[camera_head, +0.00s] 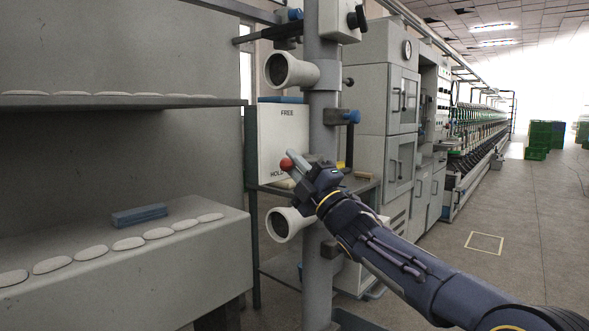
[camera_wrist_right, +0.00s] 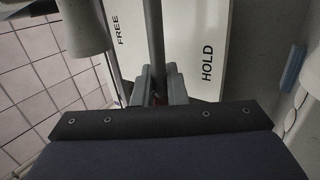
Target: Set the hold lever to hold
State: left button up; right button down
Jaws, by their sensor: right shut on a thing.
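The hold lever's red ball knob (camera_head: 287,164) shows in the head view just above the word HOLD on a white plate (camera_head: 283,138); FREE is printed higher up. My right gripper (camera_head: 296,161) is shut on the lever at the knob. In the wrist view the grey lever rod (camera_wrist_right: 155,40) runs up from between the fingers of my right gripper (camera_wrist_right: 158,88), with only a little red showing there. The rod crosses the plate (camera_wrist_right: 215,22) between FREE on its left and HOLD on its right. My left gripper is out of view.
A grey post (camera_head: 321,110) carries two pale funnel-like tubes, one above (camera_head: 285,70) and one below (camera_head: 283,224) the lever. A grey ledge (camera_head: 110,270) with several pale discs and a blue block (camera_head: 139,215) stands left. Cabinets (camera_head: 385,120) stand behind; the floor right is open.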

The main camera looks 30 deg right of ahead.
jog(key=shift+f+n+y, duration=0.25)
jog(key=shift+n+y, duration=0.15)
jog(key=shift+n, duration=0.1)
jog(key=c, duration=1.5)
grip_release()
jog(key=v, duration=0.8)
jog(key=shift+r+b, duration=0.15)
jog(key=shift+b, duration=0.15)
